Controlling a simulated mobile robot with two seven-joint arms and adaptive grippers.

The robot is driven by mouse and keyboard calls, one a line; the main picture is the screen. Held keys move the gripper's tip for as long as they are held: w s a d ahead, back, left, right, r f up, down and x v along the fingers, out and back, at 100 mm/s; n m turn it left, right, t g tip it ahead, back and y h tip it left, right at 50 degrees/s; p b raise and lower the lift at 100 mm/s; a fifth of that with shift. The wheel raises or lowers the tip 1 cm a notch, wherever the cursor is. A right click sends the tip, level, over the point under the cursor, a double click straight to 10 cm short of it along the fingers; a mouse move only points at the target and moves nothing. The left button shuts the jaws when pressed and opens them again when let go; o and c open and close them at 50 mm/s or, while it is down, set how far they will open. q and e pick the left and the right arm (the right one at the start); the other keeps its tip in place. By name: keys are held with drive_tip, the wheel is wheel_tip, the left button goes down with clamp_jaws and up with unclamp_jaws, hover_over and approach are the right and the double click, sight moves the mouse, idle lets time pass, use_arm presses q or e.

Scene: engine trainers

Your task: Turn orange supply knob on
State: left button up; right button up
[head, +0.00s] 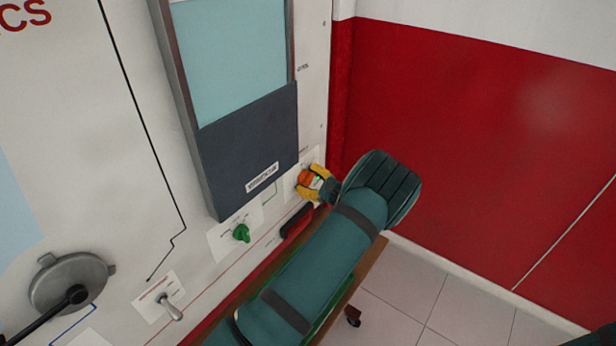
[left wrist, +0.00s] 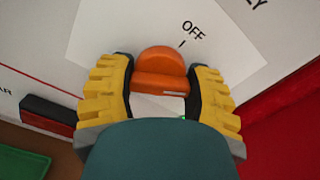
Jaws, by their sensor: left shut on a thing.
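The orange supply knob (head: 306,178) is on a white plate low on the panel, near the panel's right edge. My left gripper (head: 317,183), with yellow fingers, is at the knob, and my arm comes up from the bottom of the head view. In the left wrist view the orange knob (left wrist: 160,70) sits between the two fingers of my gripper (left wrist: 163,95), which are shut on it. The word OFF and a short tick are printed above and right of the knob. The fingers hide parts of its sides. My right gripper is out of view.
A green knob (head: 241,233), a toggle switch (head: 171,306) and a round metal part with a dark lever (head: 72,284) are on the panel to the left. A dark screen housing (head: 250,140) is above. A red wall (head: 470,130) stands at the right, with tiled floor (head: 440,290) below.

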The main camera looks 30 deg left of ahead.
use_arm(q)
drive_tip(key=m+p, duration=0.1)
drive_tip(key=m, duration=0.1)
drive_tip(key=shift+m, duration=0.3)
drive_tip(key=shift+m+p, duration=0.4)
drive_tip(key=shift+m, duration=1.2)
drive_tip(key=o, duration=1.2)
drive_tip(key=shift+d, duration=0.1)
drive_tip(key=s+d, duration=0.1)
drive_tip(key=d, duration=1.1)
